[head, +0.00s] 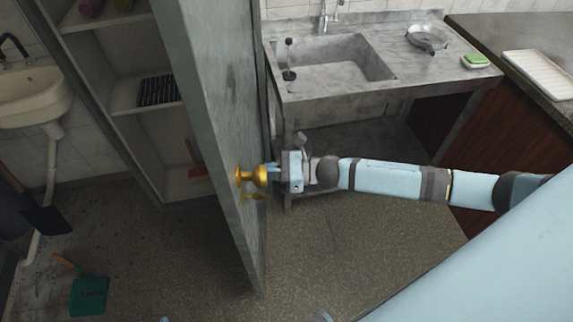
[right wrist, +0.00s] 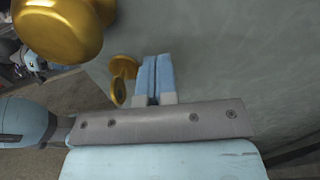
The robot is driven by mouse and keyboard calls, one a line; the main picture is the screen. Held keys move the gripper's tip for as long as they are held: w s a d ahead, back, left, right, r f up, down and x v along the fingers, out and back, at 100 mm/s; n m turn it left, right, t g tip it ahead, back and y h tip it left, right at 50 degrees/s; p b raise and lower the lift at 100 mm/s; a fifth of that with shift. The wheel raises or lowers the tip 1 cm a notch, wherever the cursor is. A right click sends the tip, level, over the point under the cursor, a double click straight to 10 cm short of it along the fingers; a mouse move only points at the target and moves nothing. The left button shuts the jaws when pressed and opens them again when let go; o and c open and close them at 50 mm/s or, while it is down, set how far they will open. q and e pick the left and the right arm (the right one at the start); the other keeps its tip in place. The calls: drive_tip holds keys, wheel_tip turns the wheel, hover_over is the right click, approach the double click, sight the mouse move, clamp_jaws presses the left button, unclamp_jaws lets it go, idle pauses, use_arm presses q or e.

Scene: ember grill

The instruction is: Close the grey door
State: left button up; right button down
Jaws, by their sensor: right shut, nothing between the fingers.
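The grey door (head: 222,110) stands open in the head view, with its edge towards me and the cupboard's inside showing to its left. A round brass knob (head: 245,175) sits on it, with a smaller brass piece (head: 252,196) just below. My right gripper (head: 270,172) is at the right side of the door by the knob. In the right wrist view, its fingers (right wrist: 155,76) are together and empty, pointing at the grey door face (right wrist: 230,60), beside the small brass piece (right wrist: 122,82) and the large knob (right wrist: 60,25). Whether they touch the door is unclear. My left gripper is not in view.
The open cupboard (head: 120,98) has shelves with a dark rack (head: 160,91) and a red-handled item (head: 196,160). A stone sink counter (head: 345,75) stands right of the door. A green dustpan (head: 89,296) lies on the floor at left.

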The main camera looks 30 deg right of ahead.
drive_tip(key=shift+p+x, duration=0.35)
drive_tip(key=shift+x, duration=1.25)
